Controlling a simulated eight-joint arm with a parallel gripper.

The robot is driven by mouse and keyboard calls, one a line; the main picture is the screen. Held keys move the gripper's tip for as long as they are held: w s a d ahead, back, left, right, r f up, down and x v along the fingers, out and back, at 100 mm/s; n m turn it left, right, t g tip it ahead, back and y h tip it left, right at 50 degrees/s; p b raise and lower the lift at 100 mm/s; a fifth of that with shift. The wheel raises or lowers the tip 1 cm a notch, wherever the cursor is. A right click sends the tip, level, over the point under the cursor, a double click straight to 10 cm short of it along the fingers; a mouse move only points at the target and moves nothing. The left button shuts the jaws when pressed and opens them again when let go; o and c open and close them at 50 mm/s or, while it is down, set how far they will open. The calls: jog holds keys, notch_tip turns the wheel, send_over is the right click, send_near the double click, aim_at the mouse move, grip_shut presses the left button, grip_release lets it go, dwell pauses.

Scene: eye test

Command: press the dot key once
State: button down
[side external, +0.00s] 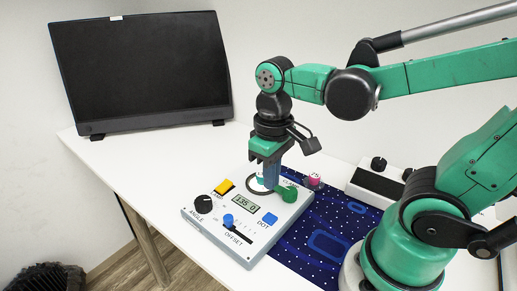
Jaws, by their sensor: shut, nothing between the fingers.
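The blue dot key (269,218) sits at the front right of a light grey control box (243,255), with the label DOT beside it. My gripper (270,186) is shut and empty, pointing down over the back part of the box, behind the dot key and apart from it in the picture. I cannot tell whether its tips touch the box. They partly hide a dark ring and a cyan patch. The box's display (244,202) appears to read 135.0.
A pink object (314,180), a patterned blue mat (300,250) and a black-topped device (378,183) lie right. A monitor (140,70) stands behind.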

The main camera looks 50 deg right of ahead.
jog(key=shift+r, duration=1.1)
dwell(3.1)
jog(key=shift+w+d+f+t, duration=0.15)
jog(key=shift+w+t, duration=0.45)
jog(key=shift+t, duration=0.6)
jog(key=shift+w+d+r+t, duration=0.1)
jog(key=shift+w+t, duration=0.55)
jog(key=shift+t, duration=0.55)
jog(key=shift+w+d+f+t, duration=0.15)
jog(key=shift+w+t, duration=0.45)
jog(key=shift+t, duration=0.6)
jog(key=shift+r, duration=0.1)
